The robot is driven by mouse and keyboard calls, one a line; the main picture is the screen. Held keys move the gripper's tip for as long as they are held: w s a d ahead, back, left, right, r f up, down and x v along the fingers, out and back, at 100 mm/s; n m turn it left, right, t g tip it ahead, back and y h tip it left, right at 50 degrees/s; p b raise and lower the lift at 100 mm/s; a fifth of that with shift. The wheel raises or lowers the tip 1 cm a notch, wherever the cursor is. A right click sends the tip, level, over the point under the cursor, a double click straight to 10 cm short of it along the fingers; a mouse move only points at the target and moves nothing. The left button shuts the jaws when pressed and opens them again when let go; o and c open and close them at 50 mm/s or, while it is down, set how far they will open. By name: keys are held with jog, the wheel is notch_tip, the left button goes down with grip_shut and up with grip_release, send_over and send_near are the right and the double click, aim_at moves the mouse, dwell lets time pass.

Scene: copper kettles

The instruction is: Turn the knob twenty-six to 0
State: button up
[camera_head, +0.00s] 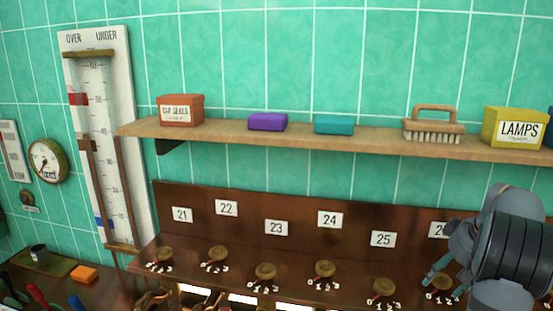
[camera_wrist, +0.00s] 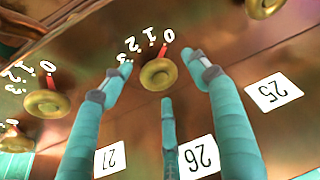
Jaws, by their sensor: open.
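The brass knob twenty-six (camera_wrist: 158,74) sits on the brown panel, above the number plate 26 (camera_wrist: 198,157) in the wrist view. Its red pointer lines up with the 0 mark. In the head view, the knob (camera_head: 442,282) is under my gripper (camera_head: 448,279), which partly covers plate 26 (camera_head: 438,230). In the wrist view, the teal fingers of my gripper (camera_wrist: 161,84) are spread open around the knob, with visible gaps. I see no finger clearly touching it.
Neighbouring knobs stand close by, such as knob twenty-five (camera_head: 384,287) and knob twenty-seven (camera_wrist: 47,104). A wooden shelf (camera_head: 370,139) above holds boxes and a brush (camera_head: 434,124). Loose tools lie at the lower left.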

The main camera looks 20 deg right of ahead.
jog(key=n+p, duration=0.1)
jog(key=p, duration=0.1)
jog(key=r+n+y+p, duration=0.1)
jog(key=n+p, duration=0.1)
jog(key=shift+s+d, duration=0.1)
jog(key=shift+d, duration=0.05)
jog(key=n+y+p, duration=0.1)
jog(key=n+p, duration=0.1)
jog(key=shift+d+p, duration=0.1)
jog(key=shift+p, duration=0.25)
jog(key=shift+d+f+n, duration=0.1)
jog(key=shift+f+n, duration=0.1)
jog(key=shift+n, duration=0.3)
jog(key=s+b, duration=0.1)
jog(key=s, duration=0.2)
jog(key=s+d+b, duration=0.1)
jog(key=s, duration=0.2)
jog(key=s+d+b, duration=0.1)
jog(key=s, duration=0.2)
jog(key=shift+d+r, duration=0.2)
jog(key=shift+d, duration=0.05)
jog(key=shift+s+d+r+b, duration=0.1)
jog(key=shift+s+b, duration=0.1)
jog(key=shift+s, duration=0.3)
jog(key=shift+s+d+b, duration=0.1)
jog(key=shift+s+b, duration=0.05)
jog(key=shift+s, duration=0.35)
